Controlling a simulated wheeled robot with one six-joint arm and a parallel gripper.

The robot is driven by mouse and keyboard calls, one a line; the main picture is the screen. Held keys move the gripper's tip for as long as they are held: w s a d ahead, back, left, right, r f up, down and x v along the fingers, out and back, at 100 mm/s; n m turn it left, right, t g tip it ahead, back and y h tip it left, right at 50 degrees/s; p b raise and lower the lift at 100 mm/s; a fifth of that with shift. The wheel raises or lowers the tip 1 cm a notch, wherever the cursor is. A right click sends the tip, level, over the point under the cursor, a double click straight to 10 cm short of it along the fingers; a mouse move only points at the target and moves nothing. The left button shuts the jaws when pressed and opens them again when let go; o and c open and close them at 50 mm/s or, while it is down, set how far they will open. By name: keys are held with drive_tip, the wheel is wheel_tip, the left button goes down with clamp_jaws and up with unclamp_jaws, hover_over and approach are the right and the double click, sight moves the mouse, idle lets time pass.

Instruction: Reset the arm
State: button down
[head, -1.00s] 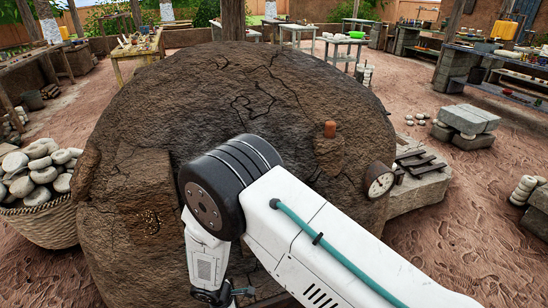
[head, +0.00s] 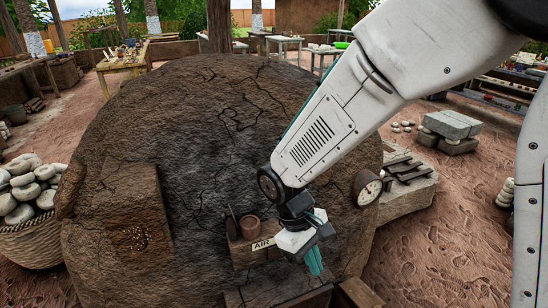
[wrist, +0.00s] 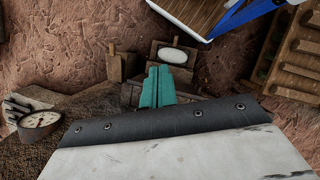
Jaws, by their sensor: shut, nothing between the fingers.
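My arm hangs in from the top right of the head view. My gripper (head: 315,268) points down in front of the lower right part of the big brown clay kiln (head: 130,120). Its teal fingers are together and hold nothing. In the wrist view the teal fingers of my gripper (wrist: 158,84) also lie side by side, closed, with bare wood and earth beyond them. The arm covers part of the kiln's right face.
A round gauge (head: 367,188) sits on the kiln's right side. A basket of stones (head: 30,235) is at left. Open earth floor (head: 440,240) lies right.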

drive_tip(key=s+d+r+m+t+y, duration=0.2)
drive_tip(key=s+d+r+m, duration=0.2)
drive_tip(key=d+r, duration=0.5)
drive_tip(key=s+d+r+m+t+y, duration=0.1)
drive_tip(key=s+d+r+m+t, duration=0.1)
drive_tip(key=s+d+r+m, duration=0.3)
drive_tip(key=s+d+r, duration=0.4)
drive_tip(key=shift+s+r+y, duration=0.2)
drive_tip(key=shift+r+y, duration=0.2)
